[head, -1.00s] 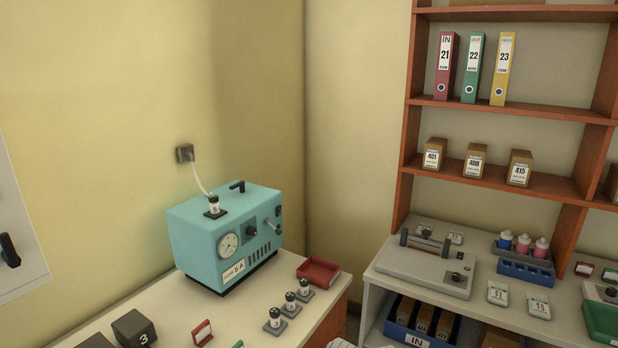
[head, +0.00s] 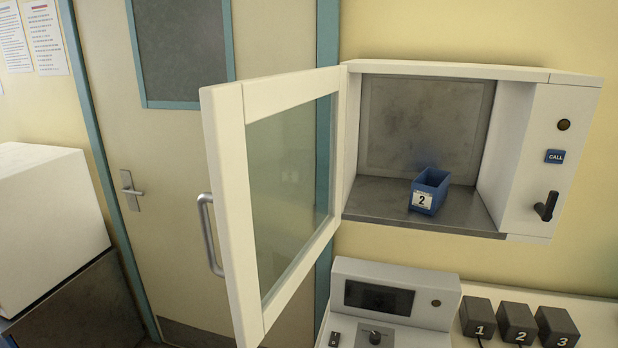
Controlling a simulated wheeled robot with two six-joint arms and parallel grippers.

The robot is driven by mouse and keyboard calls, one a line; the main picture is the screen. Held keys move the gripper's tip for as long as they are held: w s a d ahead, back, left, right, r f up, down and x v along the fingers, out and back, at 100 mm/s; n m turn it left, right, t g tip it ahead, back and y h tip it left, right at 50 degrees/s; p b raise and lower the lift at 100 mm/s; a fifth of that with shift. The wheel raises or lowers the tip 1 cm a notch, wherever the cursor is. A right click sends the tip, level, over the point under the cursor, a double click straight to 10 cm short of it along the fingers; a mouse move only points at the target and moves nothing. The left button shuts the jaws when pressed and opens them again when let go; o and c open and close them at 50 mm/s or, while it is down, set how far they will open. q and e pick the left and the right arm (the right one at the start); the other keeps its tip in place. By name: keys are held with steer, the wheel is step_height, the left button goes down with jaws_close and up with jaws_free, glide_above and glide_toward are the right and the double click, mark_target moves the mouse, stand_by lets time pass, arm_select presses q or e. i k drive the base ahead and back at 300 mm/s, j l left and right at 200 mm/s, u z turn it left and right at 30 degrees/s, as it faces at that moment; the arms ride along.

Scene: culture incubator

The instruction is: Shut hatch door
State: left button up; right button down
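The hatch door (head: 232,215) is a white frame with a glass pane, and it stands wide open, swung out to the left of the white wall hatch (head: 520,150). A grey bar handle (head: 208,235) is on the door's outer side near its free edge. Inside the hatch, a small blue bin (head: 431,188) labelled 2 sits on the metal floor. The hatch's right panel carries a blue CALL button (head: 554,156) and a black lever (head: 546,206). Neither of my grippers is in view.
Below the hatch, a white counter holds a grey-white device (head: 392,300) with a dark screen and several dark blocks (head: 516,322) numbered 1 to 3. A beige room door (head: 160,150) with teal trim is behind the hatch door. A white box (head: 45,225) stands at the left.

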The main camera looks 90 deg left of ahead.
mark_target(226, 108)
steer(key=k+j, duration=0.25)
steer(key=k, duration=0.25)
steer(key=k+j, duration=0.25)
steer(key=k, duration=0.25)
steer(key=k+j, duration=0.25)
steer(key=k, duration=0.2)
steer(key=k+u, duration=0.15)
steer(key=u, duration=1.2)
steer(key=k+j, duration=0.15)
steer(key=j, duration=0.25)
steer(key=k+j+z, duration=0.1)
steer(key=j, duration=0.3)
steer(key=k+j, duration=0.25)
steer(key=k+j+z, duration=0.1)
steer(key=j, duration=0.4)
steer(key=k+j, duration=0.3)
steer(key=j+z, duration=0.05)
